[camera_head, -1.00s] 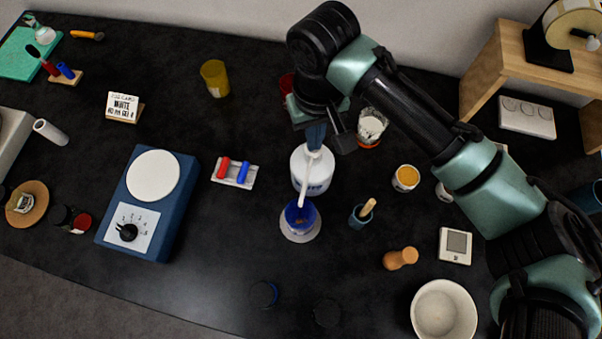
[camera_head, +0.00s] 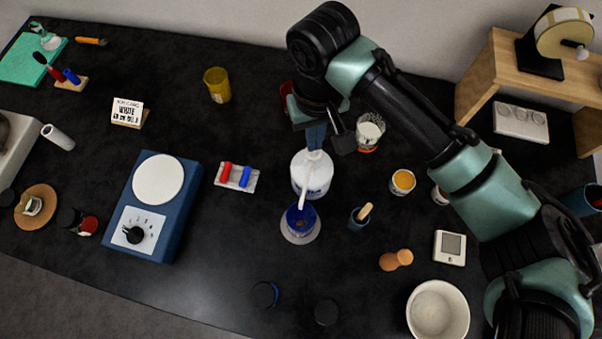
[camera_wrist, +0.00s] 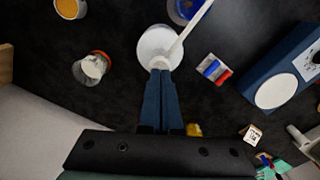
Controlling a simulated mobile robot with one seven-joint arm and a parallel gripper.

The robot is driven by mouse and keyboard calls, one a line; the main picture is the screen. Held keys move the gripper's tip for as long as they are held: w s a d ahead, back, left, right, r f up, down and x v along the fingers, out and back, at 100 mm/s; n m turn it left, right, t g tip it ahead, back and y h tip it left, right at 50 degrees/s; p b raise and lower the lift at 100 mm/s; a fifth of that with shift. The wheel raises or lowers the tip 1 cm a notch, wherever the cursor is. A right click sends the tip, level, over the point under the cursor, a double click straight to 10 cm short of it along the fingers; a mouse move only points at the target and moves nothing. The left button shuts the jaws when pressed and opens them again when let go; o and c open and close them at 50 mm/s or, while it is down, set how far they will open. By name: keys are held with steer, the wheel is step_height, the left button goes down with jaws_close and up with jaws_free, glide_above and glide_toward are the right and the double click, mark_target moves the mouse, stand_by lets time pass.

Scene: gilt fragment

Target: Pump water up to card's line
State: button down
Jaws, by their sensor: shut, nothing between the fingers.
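A white pump bottle (camera_head: 313,182) stands in the middle of the black table, its long pale spout pointing toward the front. The spout's end is over a blue cup (camera_head: 300,217) on a pale round base. The cup's water level and any line cannot be made out. My gripper (camera_head: 316,138) is shut and empty, with its fingertips at the top of the pump. In the wrist view the shut blue fingers (camera_wrist: 160,72) reach the pump head on the white bottle (camera_wrist: 154,45).
A blue hotplate-like device (camera_head: 150,207) and a holder with red and blue pieces (camera_head: 236,177) are to the left. A glass jar (camera_head: 369,130), an orange-filled pot (camera_head: 402,182), a small blue pot (camera_head: 360,217) and a white bowl (camera_head: 438,311) are to the right.

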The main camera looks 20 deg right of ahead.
steer(key=shift+f, duration=0.15)
stand_by(0.4)
steer(key=shift+f+b, duration=0.9)
steer(key=shift+f, duration=0.45)
steer(key=shift+r, duration=0.1)
steer(key=shift+r+p, duration=1.4)
steer(key=shift+p, duration=0.05)
